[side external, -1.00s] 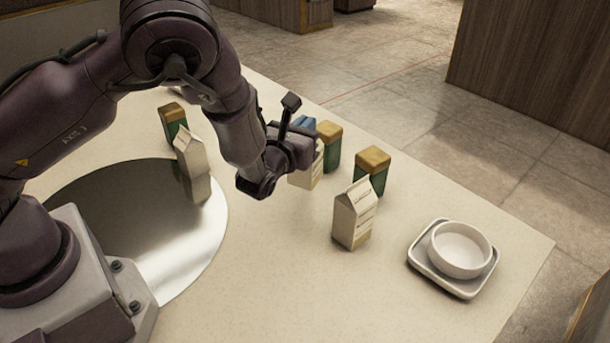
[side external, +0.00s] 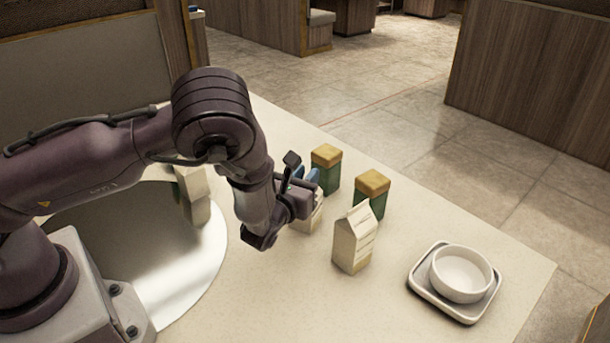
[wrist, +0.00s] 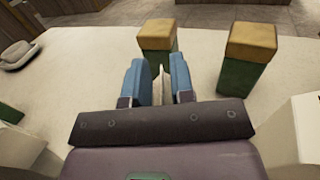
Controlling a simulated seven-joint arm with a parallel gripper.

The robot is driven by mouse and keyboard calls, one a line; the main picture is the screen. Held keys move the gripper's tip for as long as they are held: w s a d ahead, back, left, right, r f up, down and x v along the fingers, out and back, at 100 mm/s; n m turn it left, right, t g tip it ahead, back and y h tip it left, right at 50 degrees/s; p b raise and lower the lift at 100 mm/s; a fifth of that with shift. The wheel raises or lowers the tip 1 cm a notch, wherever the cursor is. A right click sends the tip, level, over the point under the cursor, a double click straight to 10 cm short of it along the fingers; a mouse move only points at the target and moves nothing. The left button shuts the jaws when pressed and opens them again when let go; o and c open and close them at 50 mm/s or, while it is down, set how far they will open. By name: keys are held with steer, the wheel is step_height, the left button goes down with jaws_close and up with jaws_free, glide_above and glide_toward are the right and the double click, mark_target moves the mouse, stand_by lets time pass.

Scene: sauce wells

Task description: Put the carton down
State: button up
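My gripper (side external: 300,190) is low over the counter, its two blue fingers on either side of a white carton (side external: 308,220). In the wrist view my gripper (wrist: 160,80) has the fingers close against the carton's pale thin top ridge (wrist: 162,86), with little gap. The carton is upright and mostly hidden by my gripper in both views. Its base looks at or very near the counter; I cannot tell if it touches.
Another white carton (side external: 354,240) stands just right. Green boxes with tan tops (side external: 326,168) (side external: 371,194) stand behind. A tray (side external: 422,283) with a white bowl (side external: 461,274) is at right. A white carton (side external: 195,192) stands by the round metal plate (side external: 150,255). The front counter is clear.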

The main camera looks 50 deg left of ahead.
steer(key=shift+o, duration=0.3)
steer(key=shift+r, duration=0.1)
steer(key=shift+s+d, duration=0.15)
steer(key=shift+s, duration=0.1)
steer(key=v, duration=1.1)
steer(key=s+a+r+n+g+y, duration=0.3)
steer(key=s+a+r+n+g, duration=0.25)
steer(key=r+n+g, duration=0.35)
steer(key=s+a+r+n+g+y, duration=0.3)
steer(key=s+a+r+n+g, duration=0.25)
steer(key=n, duration=0.65)
steer(key=s+d+r+n+t+h, duration=0.3)
steer(key=s+d+r+n+h, duration=0.3)
steer(key=r+n+h, duration=0.3)
steer(key=n+h, duration=0.1)
steer(key=h, duration=0.2)
steer(key=shift+s+r+n+h, duration=0.3)
steer(key=shift+s+r+h, duration=0.05)
steer(key=shift+s+h, duration=0.05)
steer(key=shift+t, duration=0.25)
